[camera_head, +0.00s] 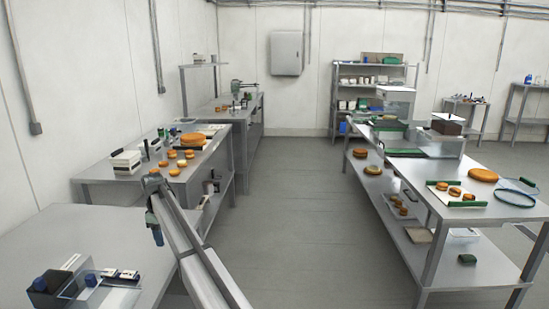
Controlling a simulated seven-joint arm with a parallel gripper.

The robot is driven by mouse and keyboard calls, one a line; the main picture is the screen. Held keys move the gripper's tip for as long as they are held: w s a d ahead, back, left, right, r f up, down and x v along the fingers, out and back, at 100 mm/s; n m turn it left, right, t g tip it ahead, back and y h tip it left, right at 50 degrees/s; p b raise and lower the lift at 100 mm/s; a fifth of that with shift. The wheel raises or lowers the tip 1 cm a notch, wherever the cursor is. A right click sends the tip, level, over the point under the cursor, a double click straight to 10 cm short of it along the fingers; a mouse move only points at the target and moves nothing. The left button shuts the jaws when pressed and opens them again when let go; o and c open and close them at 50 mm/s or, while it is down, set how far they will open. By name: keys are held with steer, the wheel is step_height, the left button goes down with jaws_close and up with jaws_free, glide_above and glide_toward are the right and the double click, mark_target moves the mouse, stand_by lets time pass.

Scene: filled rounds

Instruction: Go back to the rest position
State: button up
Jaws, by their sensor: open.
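My gripper (156,238) hangs at the left of the view, below the bent joint of my arm, and points downward. It is open, and I see nothing held in it. It appears over or beside the near left table (70,225), at the table's right side. The gripper is small in the picture, so its exact height above the table cannot be told. My grey arm links run from the bottom middle up to that joint and hide part of the table edge and the lower shelf behind.
A dark box (48,290) and a clear tray (112,299) stand on the near left table. Behind is a table (95,173) with several orange rounds (192,139). On the right stands a long table (520,212) with more rounds. The grey floor (300,220) between them is clear.

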steer(key=w+d+f+m+g, duration=0.1)
steer(key=d+f+m, duration=0.2)
steer(key=d+f, duration=1.5)
steer(key=s+d+f+m+g+h, duration=0.1)
steer(key=s+d+f+m, duration=0.1)
steer(key=s+d+f, duration=0.65)
steer(key=s+d+f+m+g, duration=0.15)
steer(key=s+d+f, duration=0.35)
steer(key=d+f, duration=0.7)
steer(key=s+d+f+m+g, duration=0.1)
steer(key=s+d+f+m, duration=0.1)
steer(key=s+d+f, duration=0.4)
steer(key=s+d+f+m, duration=0.1)
steer(key=s+d, duration=0.3)
steer(key=s, duration=0.3)
steer(key=s+d+f+m+g, duration=0.1)
steer(key=s+d+f+m, duration=0.1)
steer(key=s+d+f, duration=0.35)
steer(key=s+d+m, duration=0.2)
steer(key=s+d, duration=0.1)
steer(key=s, duration=0.9)
steer(key=s+d+m+g+y, duration=0.1)
steer(key=s+d+m, duration=0.1)
steer(key=s, duration=1)
steer(key=shift+d, duration=0.45)
